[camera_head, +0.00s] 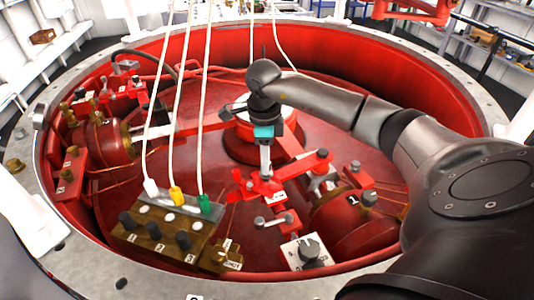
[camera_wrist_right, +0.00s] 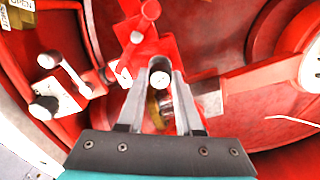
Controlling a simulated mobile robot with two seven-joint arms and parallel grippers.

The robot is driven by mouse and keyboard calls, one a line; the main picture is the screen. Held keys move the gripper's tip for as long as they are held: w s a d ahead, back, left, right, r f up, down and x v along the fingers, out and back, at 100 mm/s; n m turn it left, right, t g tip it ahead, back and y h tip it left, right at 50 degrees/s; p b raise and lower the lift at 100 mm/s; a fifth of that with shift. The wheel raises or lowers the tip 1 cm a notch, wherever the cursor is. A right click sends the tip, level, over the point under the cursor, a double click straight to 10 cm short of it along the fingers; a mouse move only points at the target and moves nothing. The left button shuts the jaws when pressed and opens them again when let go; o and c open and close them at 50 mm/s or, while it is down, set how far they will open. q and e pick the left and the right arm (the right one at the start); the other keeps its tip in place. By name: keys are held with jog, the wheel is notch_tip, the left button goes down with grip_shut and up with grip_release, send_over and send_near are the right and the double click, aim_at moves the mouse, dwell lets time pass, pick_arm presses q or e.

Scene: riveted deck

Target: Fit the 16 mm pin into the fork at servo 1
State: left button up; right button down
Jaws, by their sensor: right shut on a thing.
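My right gripper (camera_head: 265,172) points down over the red linkage near the middle of the deck. In the right wrist view its fingers (camera_wrist_right: 160,88) are shut on the pin (camera_wrist_right: 159,72), a dark round piece with a pale end face. Servo 1 (camera_head: 365,225) is the red drum marked "1", to the right of the gripper. A red lever (camera_head: 300,166) with a grey piece near it lies between the gripper and servo 1. I cannot clearly make out the fork's slot or holes. The pin appears apart from servo 1. My left gripper does not show.
A brass block (camera_head: 160,238) with white, yellow and green plugs and cables stands at front left. A white plate with a knob (camera_head: 307,252) is at the front. The red centre hub (camera_head: 238,140) is behind the gripper. A grey riveted rim (camera_head: 445,85) encircles the well.

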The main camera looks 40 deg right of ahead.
jog(key=shift+s+d+f+b, duration=0.1)
jog(key=shift+d+f+b, duration=0.15)
jog(key=shift+f, duration=0.3)
jog(key=shift+s+d+f+b, duration=0.1)
jog(key=shift+f+b, duration=0.25)
jog(key=shift+f, duration=0.2)
jog(key=c, duration=0.7)
grip_release()
jog(key=shift+c, duration=0.2)
jog(key=shift+o, duration=1.2)
jog(key=shift+w+a, duration=0.1)
jog(key=shift+a, duration=0.05)
